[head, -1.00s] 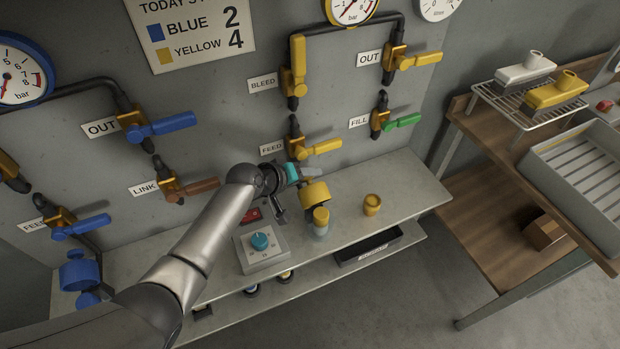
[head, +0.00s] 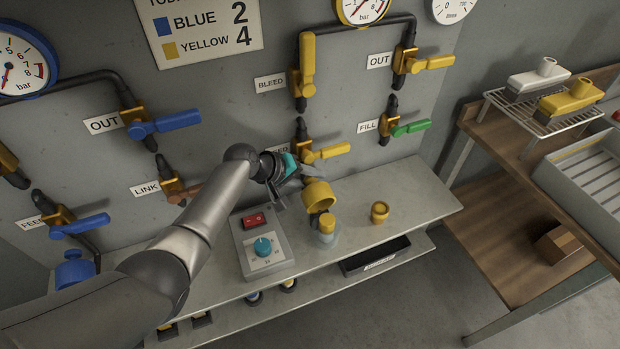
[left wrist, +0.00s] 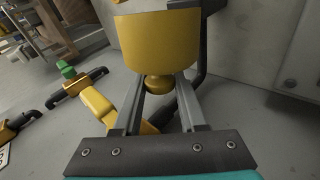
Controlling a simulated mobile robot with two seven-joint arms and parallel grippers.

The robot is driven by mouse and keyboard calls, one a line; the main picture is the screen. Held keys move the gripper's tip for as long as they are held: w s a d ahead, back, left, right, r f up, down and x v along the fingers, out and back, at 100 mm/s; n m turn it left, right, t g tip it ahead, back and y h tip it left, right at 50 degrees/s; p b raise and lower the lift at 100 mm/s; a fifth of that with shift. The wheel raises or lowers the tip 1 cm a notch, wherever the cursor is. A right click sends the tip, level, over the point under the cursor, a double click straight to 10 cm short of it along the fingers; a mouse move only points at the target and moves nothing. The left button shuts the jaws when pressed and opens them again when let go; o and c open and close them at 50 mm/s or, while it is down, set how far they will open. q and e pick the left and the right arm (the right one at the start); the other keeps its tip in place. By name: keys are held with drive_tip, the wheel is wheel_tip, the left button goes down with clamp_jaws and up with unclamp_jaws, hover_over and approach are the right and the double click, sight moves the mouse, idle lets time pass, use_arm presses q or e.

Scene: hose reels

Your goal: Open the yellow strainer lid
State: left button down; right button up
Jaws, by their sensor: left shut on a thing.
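The yellow strainer lid (head: 318,195) is a round cap held tilted, with its hollow side turned toward the head camera. My left gripper (head: 302,180) is at its upper left. In the left wrist view the lid (left wrist: 158,42) fills the top middle, and its round knob (left wrist: 158,84) sits between the two fingers. The gripper is shut on that knob. My right gripper is not in view.
A control box with a teal dial (head: 263,247) stands on the bench left of the strainer. A small yellow cup-like part (head: 380,212) stands to the right. The yellow feed valve handle (head: 330,152) is just above the lid. Bench space farther right is clear.

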use_arm(q)
drive_tip(key=c, duration=0.5)
unclamp_jaws()
drive_tip(key=shift+s+a+r+p, duration=0.25)
drive_tip(key=shift+a+r+p, duration=0.1)
drive_tip(key=shift+r, duration=0.1)
drive_tip(key=p+v, duration=0.4)
drive_tip(key=v, duration=1)
drive_tip(key=shift+s+f, duration=0.1)
